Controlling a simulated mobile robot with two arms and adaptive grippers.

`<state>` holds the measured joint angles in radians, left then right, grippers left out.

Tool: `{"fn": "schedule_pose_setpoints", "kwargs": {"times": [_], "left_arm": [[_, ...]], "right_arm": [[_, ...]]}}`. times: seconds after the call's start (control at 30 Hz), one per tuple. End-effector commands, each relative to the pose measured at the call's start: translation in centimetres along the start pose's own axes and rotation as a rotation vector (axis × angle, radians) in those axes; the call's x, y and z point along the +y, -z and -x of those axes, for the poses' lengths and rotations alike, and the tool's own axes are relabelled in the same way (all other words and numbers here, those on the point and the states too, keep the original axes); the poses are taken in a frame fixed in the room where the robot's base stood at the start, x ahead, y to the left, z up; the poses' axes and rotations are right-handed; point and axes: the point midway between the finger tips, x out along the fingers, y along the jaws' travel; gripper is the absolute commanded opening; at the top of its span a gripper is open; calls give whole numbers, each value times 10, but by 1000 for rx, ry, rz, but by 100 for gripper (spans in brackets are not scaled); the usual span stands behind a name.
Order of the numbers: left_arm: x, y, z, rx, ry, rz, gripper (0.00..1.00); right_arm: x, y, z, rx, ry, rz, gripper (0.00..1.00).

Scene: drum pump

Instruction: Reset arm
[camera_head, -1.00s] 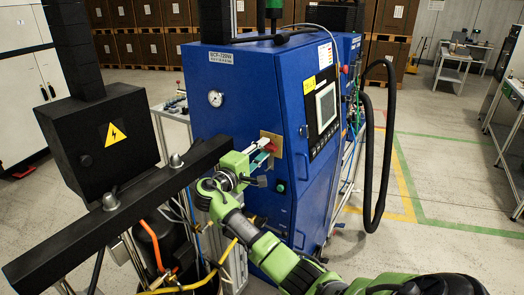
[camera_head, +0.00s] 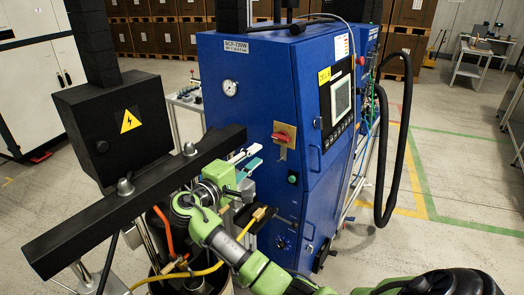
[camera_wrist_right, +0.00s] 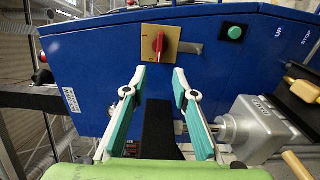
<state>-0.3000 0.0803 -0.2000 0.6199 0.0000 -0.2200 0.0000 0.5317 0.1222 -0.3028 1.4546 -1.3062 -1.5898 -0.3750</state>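A red rotary switch (camera_head: 283,136) sits on a yellow plate on the front of the blue cabinet. Its handle lies level in the head view. It also shows in the right wrist view (camera_wrist_right: 159,43), clear of the fingers. My right gripper (camera_head: 254,156) is left of and below the switch in the head view, apart from it. In the right wrist view my right gripper (camera_wrist_right: 160,82) has its two teal and white fingers spread, with nothing between them. My left gripper is in neither view.
The blue cabinet (camera_head: 230,120) carries a gauge, a screen and a green button (camera_head: 292,179). A black beam (camera_head: 130,205) and an electrical box (camera_head: 115,130) stand at the left. A yellow hose (camera_head: 190,272) with a brass fitting runs near my right arm. Open floor lies at right.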

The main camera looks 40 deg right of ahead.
Motion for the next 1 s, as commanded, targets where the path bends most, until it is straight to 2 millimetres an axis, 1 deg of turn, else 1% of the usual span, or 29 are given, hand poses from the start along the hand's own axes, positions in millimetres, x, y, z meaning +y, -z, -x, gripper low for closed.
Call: {"fn": "schedule_pose_setpoints", "kwargs": {"times": [0.07, 0.17, 0.6, 0.67, 0.7, 0.77, 0.87, 0.9, 0.97, 1.0], "left_arm": [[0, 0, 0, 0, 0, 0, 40], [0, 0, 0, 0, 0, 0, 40], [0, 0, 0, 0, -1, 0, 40], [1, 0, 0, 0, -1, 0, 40], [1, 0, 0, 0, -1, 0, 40], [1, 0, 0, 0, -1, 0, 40], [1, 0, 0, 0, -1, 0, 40], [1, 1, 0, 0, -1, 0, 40], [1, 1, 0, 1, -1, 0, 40], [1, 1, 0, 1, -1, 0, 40]], "right_arm": [[0, 0, 5, 0, 0, 0, 26], [0, 0, 8, -1, 0, 0, 26], [0, 0, 7, -1, 0, 0, 26], [-2, -1, 7, 1, 4, 0, 26], [-6, -2, 8, 5, 15, -2, 26], [-20, -6, 10, 17, 47, -7, 26], [-64, -19, 18, 54, 161, -26, 26], [-87, -27, 25, 73, 225, -39, 26], [-124, -43, 38, 103, 338, -63, 26], [-149, -55, 49, 122, 420, -80, 26]]}}
